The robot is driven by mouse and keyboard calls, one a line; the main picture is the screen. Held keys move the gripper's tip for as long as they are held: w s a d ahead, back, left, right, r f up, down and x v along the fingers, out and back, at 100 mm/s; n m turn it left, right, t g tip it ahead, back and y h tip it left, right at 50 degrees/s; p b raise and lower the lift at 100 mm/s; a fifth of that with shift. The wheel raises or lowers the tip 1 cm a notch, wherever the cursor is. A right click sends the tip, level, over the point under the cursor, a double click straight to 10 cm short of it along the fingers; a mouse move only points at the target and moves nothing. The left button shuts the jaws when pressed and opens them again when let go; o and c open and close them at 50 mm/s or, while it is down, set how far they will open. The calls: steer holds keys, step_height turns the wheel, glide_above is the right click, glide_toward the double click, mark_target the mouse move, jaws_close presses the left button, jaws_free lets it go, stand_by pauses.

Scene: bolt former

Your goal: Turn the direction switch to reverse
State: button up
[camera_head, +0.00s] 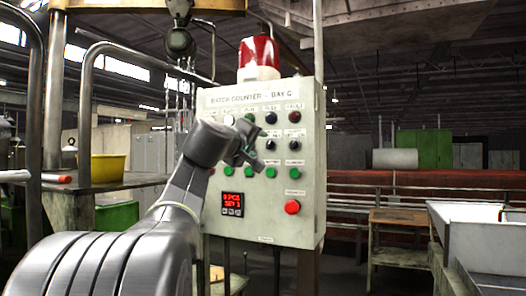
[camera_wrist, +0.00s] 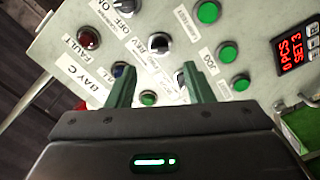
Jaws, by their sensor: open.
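The direction switch is likely the black knob (camera_wrist: 159,43) with a "REV" label beside it in the wrist view. It sits ahead of the space between my fingers, and its exact pointing is too small to read. In the head view a dark knob (camera_head: 271,145) stands in the same place, just right of my gripper (camera_head: 258,147). My gripper (camera_wrist: 158,88) is open, with its two green fingers pointing at the panel and nothing held. They look apart from the switch. Another knob (camera_wrist: 180,75) is partly hidden by the right finger.
The panel (camera_head: 262,225) has nearby controls: an OFF/ON knob (camera_wrist: 123,7), a red fault lamp (camera_wrist: 88,38), a blue lamp (camera_wrist: 118,70) and green buttons (camera_wrist: 228,52). A red button (camera_head: 292,207) and counter display (camera_head: 232,198) are lower. A pole (camera_head: 318,40) runs behind the panel.

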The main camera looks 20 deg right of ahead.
mark_target(268, 145)
steer(key=b+v, duration=0.1)
steer(key=v, duration=0.5)
steer(key=shift+s+a, duration=0.25)
steer(key=p+x, duration=0.3)
steer(key=x, duration=1)
steer(key=shift+w+d+p, duration=0.25)
steer(key=shift+w+p, duration=0.05)
steer(key=shift+p, duration=0.1)
